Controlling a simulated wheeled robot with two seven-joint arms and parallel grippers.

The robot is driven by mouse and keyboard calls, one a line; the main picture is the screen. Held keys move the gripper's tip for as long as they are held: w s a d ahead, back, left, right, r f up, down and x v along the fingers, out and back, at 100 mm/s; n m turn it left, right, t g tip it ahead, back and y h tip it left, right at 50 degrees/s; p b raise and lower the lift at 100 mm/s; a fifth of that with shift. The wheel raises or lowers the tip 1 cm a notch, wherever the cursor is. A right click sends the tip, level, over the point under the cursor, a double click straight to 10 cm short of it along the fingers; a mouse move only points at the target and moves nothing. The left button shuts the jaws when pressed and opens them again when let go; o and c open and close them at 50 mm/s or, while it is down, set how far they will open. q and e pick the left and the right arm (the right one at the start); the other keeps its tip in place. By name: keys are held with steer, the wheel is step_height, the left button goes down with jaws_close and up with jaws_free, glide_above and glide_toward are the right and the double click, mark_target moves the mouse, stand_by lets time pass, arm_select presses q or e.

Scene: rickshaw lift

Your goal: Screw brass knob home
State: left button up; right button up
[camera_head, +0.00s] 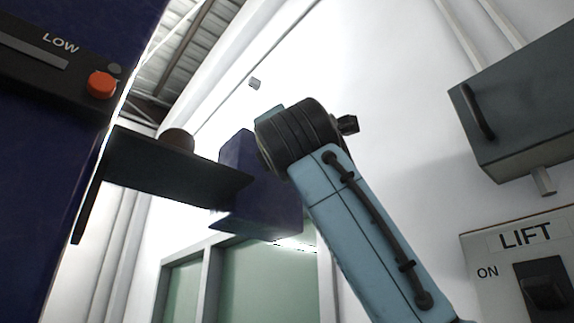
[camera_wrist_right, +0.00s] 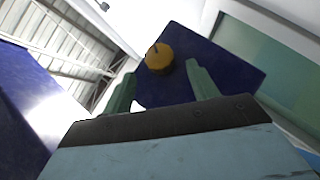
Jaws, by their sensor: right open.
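In the right wrist view a round brass knob (camera_wrist_right: 159,57) with a dark slot or mark sits against the face of a dark blue box (camera_wrist_right: 215,68). My right gripper (camera_wrist_right: 161,70) is open, with its two green fingers apart on either side of the knob's lower edge in the picture. I see no contact, and the distance to the knob is hard to tell. In the head view the blue box (camera_head: 262,195) stands behind my right arm; the right fingers are largely hidden there. My left gripper is not in view.
In the head view a dark shelf (camera_head: 165,168) juts from a blue cabinet (camera_head: 45,150) and bears a brownish round thing (camera_head: 177,139). The cabinet has a red-orange button (camera_head: 101,85). A grey box with a handle (camera_head: 525,100) and a LIFT switch panel (camera_head: 500,275) are at right.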

steer(key=b+v, duration=0.4)
steer(key=v, duration=0.5)
steer(key=shift+s, duration=0.3)
steer(key=shift+f, duration=0.15)
